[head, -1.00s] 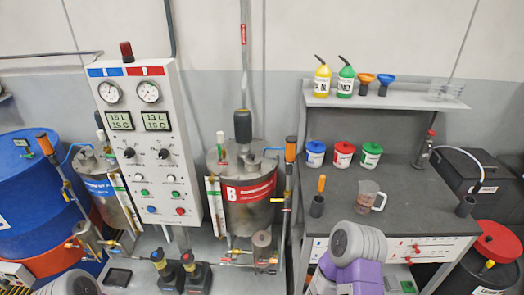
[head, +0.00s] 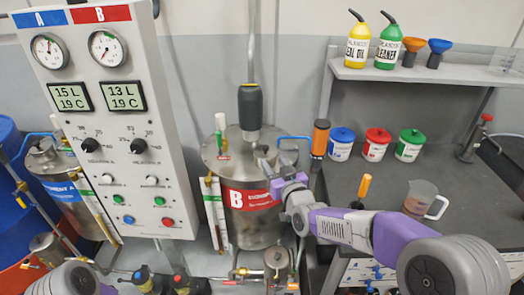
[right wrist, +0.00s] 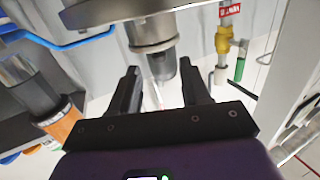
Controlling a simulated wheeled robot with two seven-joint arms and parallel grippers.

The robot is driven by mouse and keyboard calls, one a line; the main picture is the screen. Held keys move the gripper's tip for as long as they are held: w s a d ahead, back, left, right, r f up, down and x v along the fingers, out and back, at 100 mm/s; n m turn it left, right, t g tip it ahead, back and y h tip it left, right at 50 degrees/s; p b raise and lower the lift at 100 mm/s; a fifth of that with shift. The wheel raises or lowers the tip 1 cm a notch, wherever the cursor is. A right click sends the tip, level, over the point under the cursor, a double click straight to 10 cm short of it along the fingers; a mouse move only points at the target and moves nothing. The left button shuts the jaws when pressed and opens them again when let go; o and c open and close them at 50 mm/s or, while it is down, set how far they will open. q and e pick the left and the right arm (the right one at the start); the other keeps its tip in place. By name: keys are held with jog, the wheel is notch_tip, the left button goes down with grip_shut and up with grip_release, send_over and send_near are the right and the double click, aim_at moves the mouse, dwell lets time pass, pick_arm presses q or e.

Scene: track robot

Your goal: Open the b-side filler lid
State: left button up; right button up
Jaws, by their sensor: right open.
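The B tank (head: 250,212) is a steel drum with a red B label, right of the gauge panel in the head view. Its round steel top (head: 222,158) carries a dark upright motor (head: 250,106). My right gripper (head: 277,160) is over the right side of this top, its fingers small in the head view. In the right wrist view it is open (right wrist: 163,95), with nothing clearly between its fingers. A grey cylindrical part shows beyond the fingertips. I cannot make out the filler lid; the gripper and wrist cover that side of the top. My left gripper is not in view.
The gauge panel (head: 118,130) stands left. Blue, red and green-lidded tubs (head: 376,145) and a measuring jug (head: 421,198) are on the grey bench.

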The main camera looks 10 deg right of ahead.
aim_at(267, 148)
jog(key=shift+t, duration=0.3)
jog(key=shift+w+a+r+b, duration=0.1)
jog(key=shift+w+r, duration=0.1)
jog(key=shift+w, duration=1.15)
jog(key=shift+w+a+r+b, duration=0.1)
jog(key=shift+w+r, duration=0.1)
jog(key=shift+w, duration=1.15)
jog(key=shift+w+a+r+b, duration=0.1)
jog(key=shift+w+r, duration=0.1)
jog(key=shift+w, duration=1.15)
grip_shut()
